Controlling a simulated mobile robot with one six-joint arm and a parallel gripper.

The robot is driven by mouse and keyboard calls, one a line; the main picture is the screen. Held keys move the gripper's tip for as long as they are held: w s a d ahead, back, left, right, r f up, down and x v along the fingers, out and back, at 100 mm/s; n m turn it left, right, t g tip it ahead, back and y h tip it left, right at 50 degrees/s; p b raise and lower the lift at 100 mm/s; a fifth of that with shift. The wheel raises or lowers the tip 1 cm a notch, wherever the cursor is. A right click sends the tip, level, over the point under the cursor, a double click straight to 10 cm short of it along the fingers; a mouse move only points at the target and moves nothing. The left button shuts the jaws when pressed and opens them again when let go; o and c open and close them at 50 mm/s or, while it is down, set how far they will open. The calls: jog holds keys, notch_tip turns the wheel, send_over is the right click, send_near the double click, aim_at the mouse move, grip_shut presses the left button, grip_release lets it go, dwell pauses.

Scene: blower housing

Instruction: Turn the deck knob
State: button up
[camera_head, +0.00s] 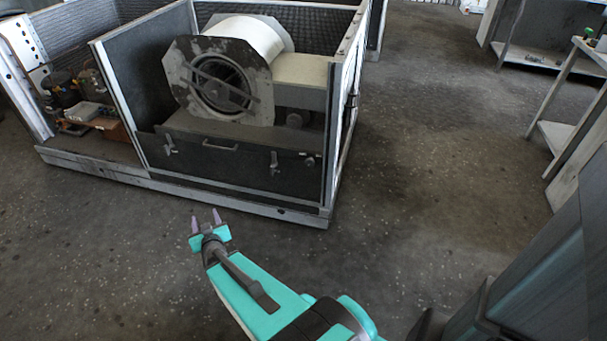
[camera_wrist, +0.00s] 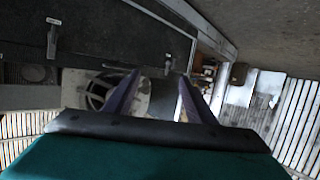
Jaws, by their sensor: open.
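The blower housing (camera_head: 225,85) sits in an open-topped grey metal bay. A small round dark knob-like part (camera_head: 294,120) is on the deck beside it, below the beige box. A second small round part (camera_head: 310,161) is on the dark front panel; I cannot tell for sure which is the deck knob. My gripper (camera_head: 205,214) is open and empty, over the floor in front of the bay and apart from it. In the wrist view my gripper's fingers (camera_wrist: 159,74) are spread, with the housing's round opening (camera_wrist: 100,94) behind them. No knob is clear there.
The dark front panel (camera_head: 225,160) carries latches (camera_head: 273,163) and a handle. A white frame rail (camera_head: 180,185) runs along the bay's bottom. A left compartment holds machinery (camera_head: 80,90). A bench (camera_head: 575,120) stands at the right. The floor between is clear.

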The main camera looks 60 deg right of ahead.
jog(key=s+d+r+m+g+h+b, duration=0.1)
jog(key=s+d+m+h+b, duration=0.25)
jog(key=d, duration=0.55)
jog(key=s+d+r+m+g+h+b, duration=0.1)
jog(key=s+d+m+g+h+b, duration=0.2)
jog(key=d, duration=0.5)
jog(key=m+g+h+b, duration=0.3)
jog(key=b, duration=0.5)
send_near(309, 163)
jog(key=v, duration=0.6)
jog(key=shift+s+d+f+p, duration=0.1)
jog(key=shift+d+f+p, duration=0.1)
jog(key=shift+d+p, duration=0.1)
jog(key=shift+d+f+b, duration=0.15)
jog(key=shift+d+b, duration=0.1)
jog(key=shift+b, duration=0.55)
jog(key=b+x, duration=0.2)
jog(key=b, duration=0.3)
jog(key=shift+b+x, duration=3)
jog(key=shift+x, duration=2.65)
jog(key=shift+r, duration=0.25)
